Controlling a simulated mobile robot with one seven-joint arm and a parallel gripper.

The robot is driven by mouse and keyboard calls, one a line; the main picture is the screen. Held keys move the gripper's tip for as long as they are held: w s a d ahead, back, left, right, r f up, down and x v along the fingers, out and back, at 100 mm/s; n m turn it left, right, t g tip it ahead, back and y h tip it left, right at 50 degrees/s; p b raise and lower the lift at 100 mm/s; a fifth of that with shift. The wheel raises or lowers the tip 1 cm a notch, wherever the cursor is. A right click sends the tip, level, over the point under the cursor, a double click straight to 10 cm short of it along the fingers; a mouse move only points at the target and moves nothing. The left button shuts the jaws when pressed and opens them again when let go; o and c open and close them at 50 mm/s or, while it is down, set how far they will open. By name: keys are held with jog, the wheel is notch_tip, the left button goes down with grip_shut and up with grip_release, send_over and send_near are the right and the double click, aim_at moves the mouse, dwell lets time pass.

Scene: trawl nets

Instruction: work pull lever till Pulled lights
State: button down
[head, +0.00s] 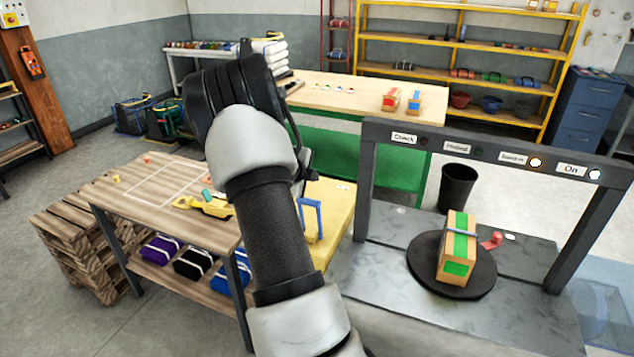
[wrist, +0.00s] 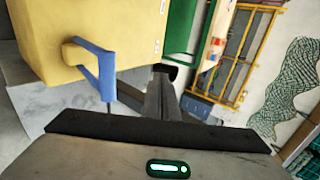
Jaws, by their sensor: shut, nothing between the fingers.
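The blue pull lever (head: 312,218) stands on the yellow machine (head: 338,200), just right of my arm in the head view. In the wrist view the lever (wrist: 103,70) is a blue bar frame at the left, jutting from the yellow body (wrist: 90,22). My gripper (wrist: 163,75) is shut and empty, to the right of the lever with a visible gap. In the head view my arm hides most of it. On the grey frame's panel (head: 490,153), the Pulled lamp (head: 480,149) is dark.
A carton with green tape (head: 457,245) sits on a black turntable (head: 490,275) under the grey frame. A wooden bench (head: 135,205) with a yellow tool stands left of my arm. A black bin (head: 458,187) stands behind the frame. Floor is clear at lower left.

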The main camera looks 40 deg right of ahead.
jog(key=shift+v, duration=1.3)
jog(key=shift+w+r, duration=0.15)
jog(key=shift+r, duration=0.1)
